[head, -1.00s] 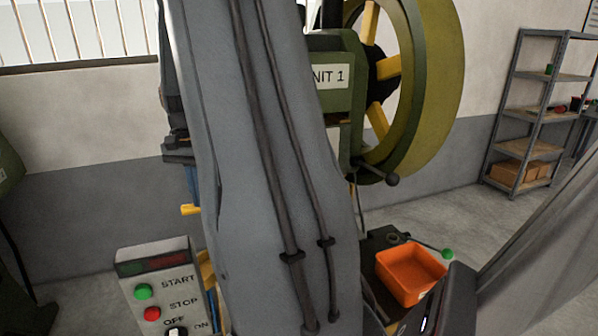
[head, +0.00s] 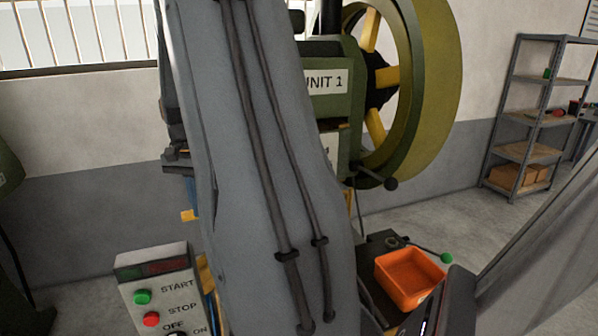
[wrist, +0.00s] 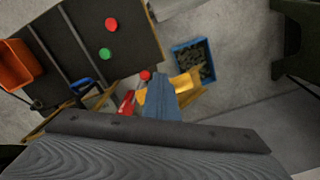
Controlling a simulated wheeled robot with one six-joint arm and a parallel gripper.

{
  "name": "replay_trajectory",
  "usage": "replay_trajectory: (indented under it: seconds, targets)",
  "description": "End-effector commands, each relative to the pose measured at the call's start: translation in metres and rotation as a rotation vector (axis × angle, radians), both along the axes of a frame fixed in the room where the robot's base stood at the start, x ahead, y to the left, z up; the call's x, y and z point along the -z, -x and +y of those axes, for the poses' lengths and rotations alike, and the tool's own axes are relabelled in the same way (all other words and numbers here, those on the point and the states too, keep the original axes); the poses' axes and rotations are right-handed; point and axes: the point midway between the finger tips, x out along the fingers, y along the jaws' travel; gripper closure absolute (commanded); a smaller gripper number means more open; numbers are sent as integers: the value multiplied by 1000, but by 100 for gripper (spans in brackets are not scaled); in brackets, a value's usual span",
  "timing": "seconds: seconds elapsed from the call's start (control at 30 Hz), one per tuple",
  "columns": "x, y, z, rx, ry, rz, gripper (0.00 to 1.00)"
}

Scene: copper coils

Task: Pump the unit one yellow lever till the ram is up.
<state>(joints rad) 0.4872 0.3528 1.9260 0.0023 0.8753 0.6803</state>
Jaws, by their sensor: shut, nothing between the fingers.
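The green press marked UNIT 1 (head: 326,82) stands behind my arm in the head view. A yellow piece (head: 188,215), which looks like the end of the lever, shows just left of my arm. My gripper (wrist: 160,80) shows as blue-grey fingers, shut and empty. In the wrist view their tips overlap yellow metal (wrist: 186,84), probably the lever; I cannot tell whether they touch it. In the head view my arm hides most of the gripper and the lever. I cannot make out the ram.
A control box (head: 158,290) with green START and red STOP buttons stands at the lower left. An orange bin (head: 410,277) sits on the dark bench at the lower right. A blue crate (wrist: 194,62) lies on the floor. Shelves (head: 525,115) stand at the far right.

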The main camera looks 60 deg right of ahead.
Motion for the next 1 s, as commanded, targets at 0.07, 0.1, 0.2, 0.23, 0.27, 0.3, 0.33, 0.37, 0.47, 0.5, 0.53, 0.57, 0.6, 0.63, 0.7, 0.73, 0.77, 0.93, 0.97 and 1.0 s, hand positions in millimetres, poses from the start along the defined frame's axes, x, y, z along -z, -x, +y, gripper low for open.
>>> replay_trajectory:
  seconds: [0.07,0.1,0.2,0.23,0.27,0.3,0.33,0.37,0.47,0.5,0.53,0.57,0.6,0.63,0.7,0.73,0.77,0.93,0.97,1.0]
  targets:
    - [-1,1,0,0,1,0,100]
    - [-2,1,0,1,1,-2,100]
    - [-8,3,0,2,4,-4,100]
    - [-11,4,0,3,4,-5,100]
    - [-14,5,1,3,5,-6,100]
    - [-19,6,1,3,6,-8,100]
    - [-23,8,2,3,7,-8,100]
    - [-27,9,3,3,8,-10,100]
    - [-39,14,6,3,8,-11,100]
    - [-44,15,7,3,8,-11,100]
    - [-47,17,8,3,8,-11,100]
    - [-50,18,10,3,8,-11,100]
    - [-54,20,11,1,8,-11,100]
    - [-57,21,12,1,8,-11,100]
    - [-60,23,14,1,8,-10,100]
    - [-61,23,14,1,8,-11,100]
    - [-61,23,14,1,8,-11,100]
    - [-64,24,15,1,8,-11,100]
    - [-67,25,16,0,8,-11,100]
    - [-71,26,17,0,8,-11,100]
